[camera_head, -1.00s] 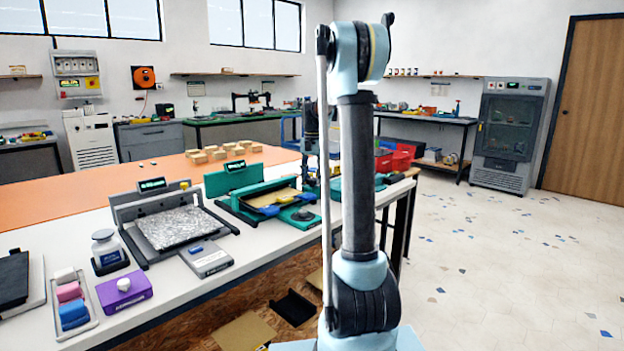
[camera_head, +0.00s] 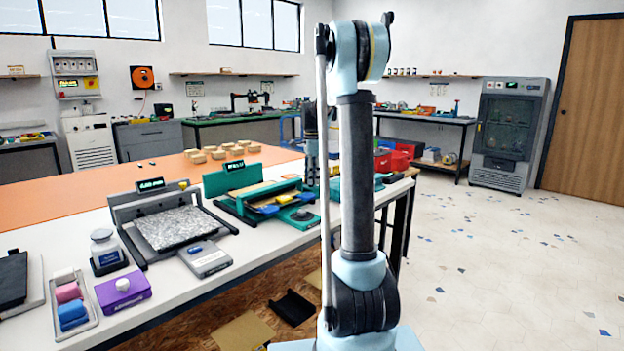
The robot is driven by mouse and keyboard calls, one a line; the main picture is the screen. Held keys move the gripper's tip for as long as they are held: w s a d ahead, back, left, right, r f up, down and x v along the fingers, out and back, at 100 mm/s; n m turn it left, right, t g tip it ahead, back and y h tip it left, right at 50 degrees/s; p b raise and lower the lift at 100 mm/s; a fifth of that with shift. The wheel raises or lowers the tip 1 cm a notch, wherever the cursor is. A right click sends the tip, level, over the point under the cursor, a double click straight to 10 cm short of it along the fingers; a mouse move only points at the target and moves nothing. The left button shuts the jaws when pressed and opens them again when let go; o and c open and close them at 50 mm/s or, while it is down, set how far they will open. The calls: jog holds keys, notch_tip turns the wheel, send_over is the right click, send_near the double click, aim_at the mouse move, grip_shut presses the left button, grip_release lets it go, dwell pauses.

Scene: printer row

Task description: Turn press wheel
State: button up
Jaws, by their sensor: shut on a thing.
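My gripper (camera_head: 312,176) is small and far off, at the lower end of my wrist, partly behind my own upright arm. It points down at a teal machine (camera_head: 334,188) on the right part of the white bench and is shut on a part there, taken to be the press wheel. The wheel's shape and the fingertips are too small and covered to make out. Left of it stands a green press (camera_head: 228,180) with a lit display, blue pads and a dark round knob (camera_head: 303,215).
A grey press (camera_head: 148,205) with a speckled plate stands left on the bench (camera_head: 260,240). A scale (camera_head: 206,259), a purple box (camera_head: 123,290) and a tray (camera_head: 72,303) of coloured blocks lie near the front edge. Wooden blocks (camera_head: 220,152) sit behind.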

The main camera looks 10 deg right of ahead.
jog(key=m, duration=0.5)
jog(key=shift+w+a, duration=0.1)
jog(key=shift+a, duration=0.1)
jog(key=shift+d, duration=0.1)
dwell(1.0)
jog(key=o, duration=1.1)
jog(key=shift+c, duration=0.2)
notch_tip(320, 180, up, 12)
jog(key=shift+f, duration=0.1)
